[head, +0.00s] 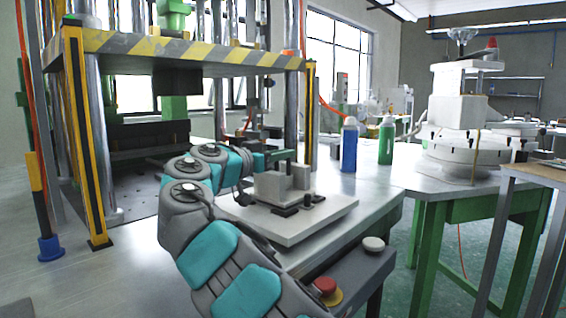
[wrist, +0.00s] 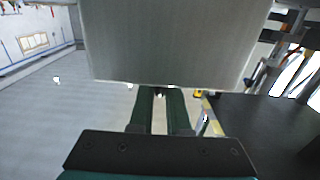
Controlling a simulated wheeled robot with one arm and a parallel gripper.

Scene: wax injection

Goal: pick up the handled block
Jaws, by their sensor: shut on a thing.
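The handled block (head: 283,186) is light grey and stepped, with a short dark upright part at its top. It appears to sit on a pale square plate (head: 315,222) on the workbench; I cannot tell if there is a gap below it. In the wrist view the large grey face of the block (wrist: 175,45) fills the upper middle. My gripper (head: 283,157) comes in from the left at the block's top in the head view. Its dark green fingers (wrist: 160,96) reach to the block's edge in the wrist view. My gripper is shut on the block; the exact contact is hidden.
A press with a striped yellow-black plate (head: 180,50) stands at the left, close to my arm. A blue bottle (head: 349,147) and a green bottle (head: 386,141) stand behind the plate. A red button (head: 325,286) is at the front. A white machine (head: 462,125) stands at the right.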

